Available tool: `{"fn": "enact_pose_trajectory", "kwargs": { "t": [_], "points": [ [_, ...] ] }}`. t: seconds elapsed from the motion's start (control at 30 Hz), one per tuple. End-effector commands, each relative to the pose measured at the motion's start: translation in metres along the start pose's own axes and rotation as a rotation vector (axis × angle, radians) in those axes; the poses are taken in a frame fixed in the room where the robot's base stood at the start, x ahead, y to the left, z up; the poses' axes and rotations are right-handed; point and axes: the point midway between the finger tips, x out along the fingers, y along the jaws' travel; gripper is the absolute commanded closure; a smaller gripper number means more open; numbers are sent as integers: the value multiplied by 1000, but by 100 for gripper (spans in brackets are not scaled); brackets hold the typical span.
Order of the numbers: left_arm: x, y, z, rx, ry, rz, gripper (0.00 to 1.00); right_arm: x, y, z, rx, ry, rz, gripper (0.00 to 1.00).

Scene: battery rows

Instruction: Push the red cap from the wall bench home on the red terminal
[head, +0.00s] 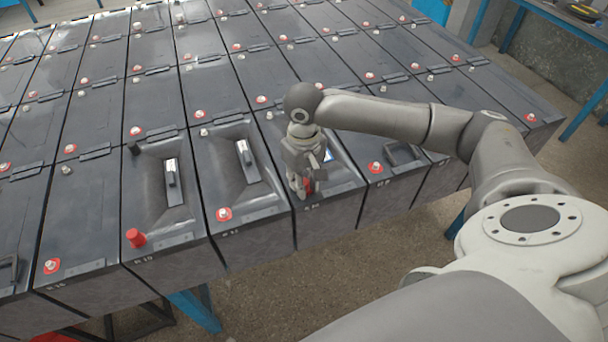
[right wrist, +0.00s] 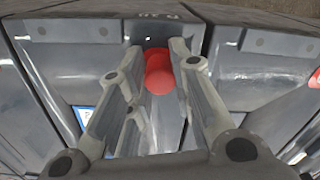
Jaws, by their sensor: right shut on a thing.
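My right gripper (head: 303,192) points down over the front edge of a battery in the front row. Its fingers are shut on the red cap (right wrist: 160,72), which sits between the fingertips in the right wrist view. In the head view only a bit of red (head: 309,187) shows beside the fingers. The red terminal under the cap is hidden, so I cannot tell whether the cap touches it or how far down it is. My left gripper is in neither view.
Dark batteries stand close together in rows, most with bare terminals on red rings, such as one (head: 224,214) to the left and one (head: 376,167) to the right. Another red cap (head: 136,238) stands on a battery further left. A blue-legged bench (head: 575,30) is at the upper right.

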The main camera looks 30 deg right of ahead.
Motion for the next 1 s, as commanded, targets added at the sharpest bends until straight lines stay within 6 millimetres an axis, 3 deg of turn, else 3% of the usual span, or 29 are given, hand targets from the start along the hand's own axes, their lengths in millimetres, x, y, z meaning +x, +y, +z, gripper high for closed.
{"fn": "enact_pose_trajectory", "kwargs": {
  "t": [0.2, 0.23, 0.4, 0.67, 0.83, 1.0],
  "points": [
    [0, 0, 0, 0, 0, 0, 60, 1, 0, 1, 0, -3, 1, 89],
    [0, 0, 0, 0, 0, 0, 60, 1, 0, 1, 0, -3, 1, 78],
    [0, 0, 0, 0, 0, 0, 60, 1, 0, 1, 0, -3, 1, 56],
    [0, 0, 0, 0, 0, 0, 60, 1, 0, 0, 0, -2, 1, 53],
    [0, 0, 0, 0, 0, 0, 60, 0, 0, 0, 0, -1, 1, 33],
    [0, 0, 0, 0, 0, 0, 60, 0, 0, 0, 0, -1, 1, 33]
  ]
}}
